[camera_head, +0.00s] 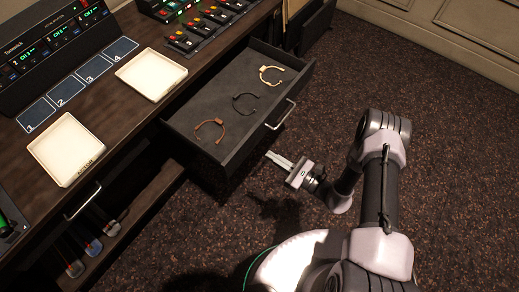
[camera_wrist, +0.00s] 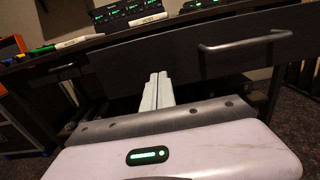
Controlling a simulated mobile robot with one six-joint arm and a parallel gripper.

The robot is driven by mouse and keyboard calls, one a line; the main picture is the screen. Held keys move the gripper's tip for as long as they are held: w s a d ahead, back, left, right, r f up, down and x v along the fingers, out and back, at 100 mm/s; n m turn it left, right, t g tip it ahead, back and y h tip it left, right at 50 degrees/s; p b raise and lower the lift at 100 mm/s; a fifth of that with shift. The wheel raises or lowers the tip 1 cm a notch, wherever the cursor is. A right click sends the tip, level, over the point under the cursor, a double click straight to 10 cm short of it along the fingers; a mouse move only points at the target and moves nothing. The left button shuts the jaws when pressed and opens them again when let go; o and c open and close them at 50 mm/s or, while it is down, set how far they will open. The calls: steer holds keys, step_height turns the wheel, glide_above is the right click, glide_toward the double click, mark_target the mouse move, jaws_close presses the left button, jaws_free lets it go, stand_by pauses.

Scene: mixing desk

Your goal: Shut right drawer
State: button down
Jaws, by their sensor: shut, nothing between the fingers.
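The right drawer (camera_head: 228,112) stands pulled out from the dark desk in the head view. Inside it lie a brown headset (camera_head: 209,130), a black one (camera_head: 243,102) and a cream one (camera_head: 271,75). Its metal handle (camera_head: 280,114) is on the front panel, and the handle also shows at the upper right of the wrist view (camera_wrist: 246,43). My gripper (camera_head: 279,159) is shut and empty, in front of the drawer's near front corner. In the wrist view its fingers (camera_wrist: 157,90) point at the drawer front, left of the handle. Whether they touch it I cannot tell.
Two cream trays (camera_head: 150,74) (camera_head: 66,149) sit on the desk top (camera_head: 115,110). The left drawer's handle (camera_head: 83,202) is below the desk edge. Open carpet (camera_head: 440,150) lies right of the drawer. A dark box (camera_head: 305,28) stands beyond it.

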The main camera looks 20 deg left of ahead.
mark_target(251, 144)
steer(key=b+x, duration=0.1)
steer(key=x, duration=0.3)
steer(key=shift+a+f, duration=0.1)
steer(key=shift+a, duration=0.3)
steer(key=shift+b+x, duration=0.4)
steer(key=shift+x, duration=0.35)
